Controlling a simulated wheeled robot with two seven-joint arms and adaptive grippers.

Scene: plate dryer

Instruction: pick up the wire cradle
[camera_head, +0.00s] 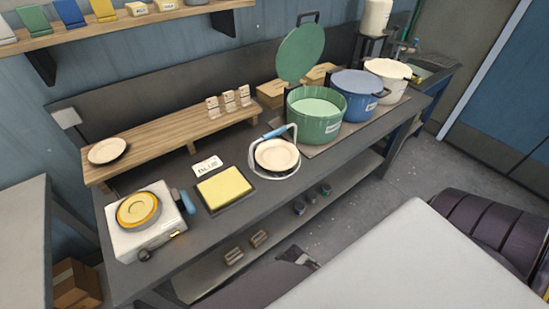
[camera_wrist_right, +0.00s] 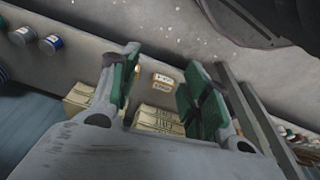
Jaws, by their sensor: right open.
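The cradle is not visible in the right wrist view, and the right fingers cannot be made out in the head view. My left gripper is in neither view.
A green pot (camera_head: 315,128) with its lid raised stands close behind and right of the cradle. A yellow pad in a dark tray (camera_head: 224,189) lies to its left. A white appliance (camera_head: 147,238) stands farther left. Boxes (camera_wrist_right: 158,119) show in the wrist view.

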